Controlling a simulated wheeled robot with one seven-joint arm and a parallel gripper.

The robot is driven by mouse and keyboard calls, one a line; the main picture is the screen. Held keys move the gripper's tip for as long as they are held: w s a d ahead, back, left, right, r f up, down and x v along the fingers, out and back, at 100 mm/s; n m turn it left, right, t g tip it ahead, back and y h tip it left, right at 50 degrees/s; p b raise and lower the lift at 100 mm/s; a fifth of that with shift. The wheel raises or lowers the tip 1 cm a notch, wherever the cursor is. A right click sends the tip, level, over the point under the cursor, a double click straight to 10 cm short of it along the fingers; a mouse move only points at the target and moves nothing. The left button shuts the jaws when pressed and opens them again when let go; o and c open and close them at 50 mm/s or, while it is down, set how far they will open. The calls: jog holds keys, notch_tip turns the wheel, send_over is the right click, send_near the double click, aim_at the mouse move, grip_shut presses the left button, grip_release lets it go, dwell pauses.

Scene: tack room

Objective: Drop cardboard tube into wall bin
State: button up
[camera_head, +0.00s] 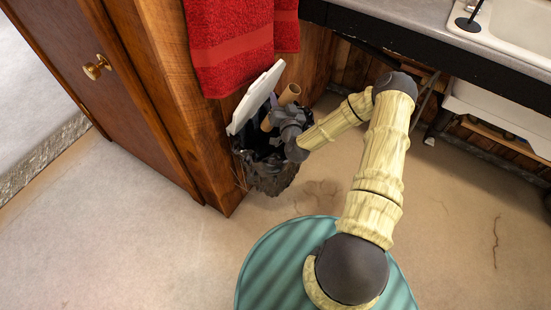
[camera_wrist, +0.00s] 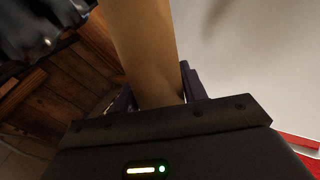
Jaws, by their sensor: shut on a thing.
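The cardboard tube (camera_head: 290,93) is a plain tan cylinder, held tilted in my gripper (camera_head: 277,113). Its upper end sticks up above the fingers and its lower part (camera_head: 266,124) shows at the mouth of the bin. In the wrist view the tube (camera_wrist: 146,45) runs between the dark fingers (camera_wrist: 158,95). The wall bin (camera_head: 270,176) has a crumpled black liner and hangs at the side of the wooden cabinet. Its white lid (camera_head: 256,96) stands open behind the tube. My gripper is directly over the bin's opening. The bin's inside is mostly hidden.
A red towel (camera_head: 230,45) hangs just above the lid. The wooden cabinet (camera_head: 150,95) with a brass knob stands to the left. A counter (camera_head: 410,32) with a white sink (camera_head: 510,30) is at upper right. The floor in front is clear.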

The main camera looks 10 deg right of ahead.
jog(key=shift+f, duration=0.1)
notch_tip(320, 180, down, 6)
jog(key=b, duration=0.4)
jog(key=shift+b, duration=0.4)
